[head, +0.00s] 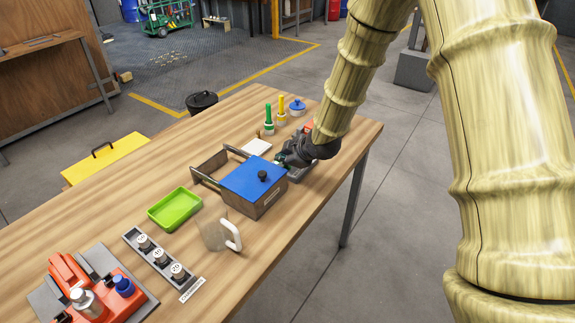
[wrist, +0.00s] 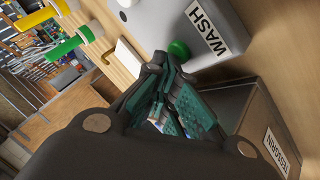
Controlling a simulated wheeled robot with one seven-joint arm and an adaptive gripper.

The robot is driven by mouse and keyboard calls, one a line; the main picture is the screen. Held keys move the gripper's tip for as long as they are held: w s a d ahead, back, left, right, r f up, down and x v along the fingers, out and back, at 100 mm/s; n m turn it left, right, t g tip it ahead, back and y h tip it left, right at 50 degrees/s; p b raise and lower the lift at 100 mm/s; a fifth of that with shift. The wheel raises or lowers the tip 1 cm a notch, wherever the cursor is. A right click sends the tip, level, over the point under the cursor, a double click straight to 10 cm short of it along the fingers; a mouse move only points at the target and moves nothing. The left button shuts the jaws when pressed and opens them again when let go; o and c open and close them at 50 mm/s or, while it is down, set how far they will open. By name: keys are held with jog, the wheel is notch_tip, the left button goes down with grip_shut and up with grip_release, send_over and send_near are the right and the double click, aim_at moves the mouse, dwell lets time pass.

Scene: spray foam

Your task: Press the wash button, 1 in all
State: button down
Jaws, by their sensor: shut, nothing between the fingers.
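The wash unit is a grey box (wrist: 222,25) with a white label reading WASH, at the top right of the wrist view. A round green button (wrist: 178,49) sticks out of its side. My gripper (wrist: 157,72) is shut and empty, its dark fingertips just below and left of the button in the picture. I cannot tell whether they touch it. In the head view my gripper (head: 284,161) is low over the table beside the blue-lidded box, and my arm hides much of the wash unit.
The metal box with a blue lid (head: 254,181) stands close to my gripper. A white pad (head: 257,147) and green and yellow handled tools (head: 281,110) are behind it. A green tray (head: 174,208) and red fixture (head: 88,287) are further left on the wooden table (head: 330,180).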

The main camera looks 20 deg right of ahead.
aim_at(285, 167)
jog(key=shift+r, duration=0.1)
jog(key=shift+r+p, duration=0.7)
jog(key=shift+r, duration=0.15)
jog(key=shift+r, duration=0.1)
jog(key=shift+r+p, duration=1.75)
jog(key=shift+r, duration=0.65)
jog(key=shift+r, duration=0.1)
